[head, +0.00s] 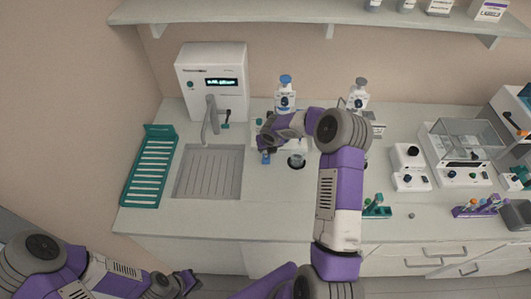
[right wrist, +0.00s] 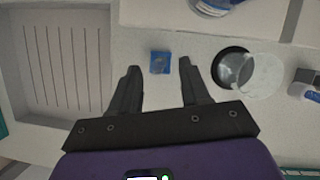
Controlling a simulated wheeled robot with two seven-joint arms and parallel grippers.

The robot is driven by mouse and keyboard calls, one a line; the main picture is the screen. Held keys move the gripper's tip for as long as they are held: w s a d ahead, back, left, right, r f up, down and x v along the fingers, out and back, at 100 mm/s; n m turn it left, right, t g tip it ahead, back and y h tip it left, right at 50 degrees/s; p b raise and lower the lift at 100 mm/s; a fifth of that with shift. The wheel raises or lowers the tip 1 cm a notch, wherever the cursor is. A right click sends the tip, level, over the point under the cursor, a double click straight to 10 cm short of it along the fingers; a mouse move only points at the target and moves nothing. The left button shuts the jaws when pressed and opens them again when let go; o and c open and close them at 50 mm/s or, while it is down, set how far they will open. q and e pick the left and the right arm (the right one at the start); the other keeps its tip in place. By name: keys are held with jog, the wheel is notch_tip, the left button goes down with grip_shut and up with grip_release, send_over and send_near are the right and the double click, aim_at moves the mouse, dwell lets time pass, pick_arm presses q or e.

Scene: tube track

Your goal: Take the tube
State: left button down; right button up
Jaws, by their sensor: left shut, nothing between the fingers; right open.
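My right gripper (head: 266,146) reaches over the counter beside the sink, pointing down. In the right wrist view its two fingers (right wrist: 158,66) are apart, with nothing gripped. A small blue item (right wrist: 160,62) lies beyond or between the fingertips; in the head view it shows as a blue spot (head: 265,158) just below the gripper. I cannot tell whether it is a tube. Small tubes stand in a green rack (head: 377,211) and a purple rack (head: 474,211) on the right. My left gripper (head: 188,282) is shut and empty, low in front of the counter.
A sink (head: 207,172) and a green slatted rack (head: 152,172) are at left, a white machine (head: 212,80) behind. A round dark-rimmed vessel (right wrist: 236,68) stands right of the fingers. Two blue- and grey-topped bottles (head: 285,92) stand behind. A balance (head: 462,148) is at right.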

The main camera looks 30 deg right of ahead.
aim_at(266, 154)
jog(key=shift+x, duration=2.25)
jog(key=shift+w+a, duration=0.1)
jog(key=shift+w, duration=0.05)
jog(key=shift+c, duration=0.3)
jog(key=c, duration=0.7)
